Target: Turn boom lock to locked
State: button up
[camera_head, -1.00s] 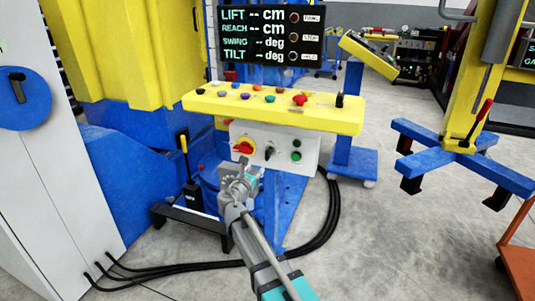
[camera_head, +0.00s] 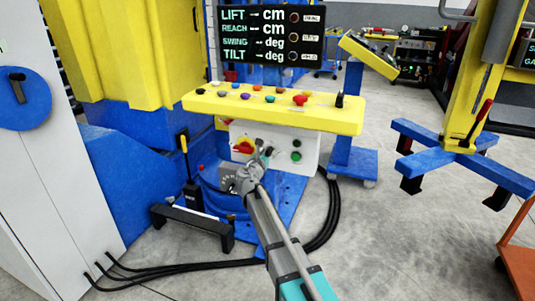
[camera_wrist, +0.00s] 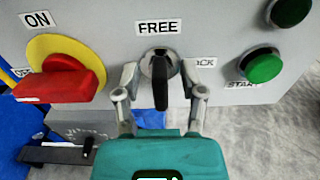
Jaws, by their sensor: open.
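The boom lock is a black knob (camera_wrist: 160,82) on the grey panel, just below a FREE label (camera_wrist: 159,27). Its handle stands vertical. To its right, a label ending in "CK" (camera_wrist: 206,62) is partly hidden by a finger. My gripper (camera_wrist: 161,92) is open, with one finger on each side of the knob. I cannot tell whether the fingers touch it. In the head view, my gripper (camera_head: 254,160) is in front of the panel and covers most of the knob.
A red rotary switch (camera_wrist: 65,78) on a yellow disc, labelled ON, is close on the left. A green START button (camera_wrist: 263,66) and a dark green button (camera_wrist: 288,10) are on the right. A yellow console (camera_head: 345,118) overhangs the panel (camera_head: 312,150).

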jog(key=shift+w, duration=0.15)
grip_shut()
jog(key=shift+d+m, duration=0.1)
jog(key=shift+m, duration=0.3)
dwell(0.3)
jog(key=m, duration=0.4)
jog(key=shift+d+f, duration=0.1)
jog(key=shift+d, duration=0.05)
jog(key=shift+s+d+f+m+b, duration=0.1)
jog(key=shift+f+m+b, duration=0.1)
jog(key=shift+m, duration=2)
jog(key=shift+s+d+f+m+b, duration=0.1)
jog(key=shift+m+b, duration=0.05)
jog(key=shift+m, duration=2.05)
jog(key=shift+d+f+m+b, duration=0.1)
jog(key=shift+f+m+b, duration=0.1)
jog(key=shift+m, duration=2)
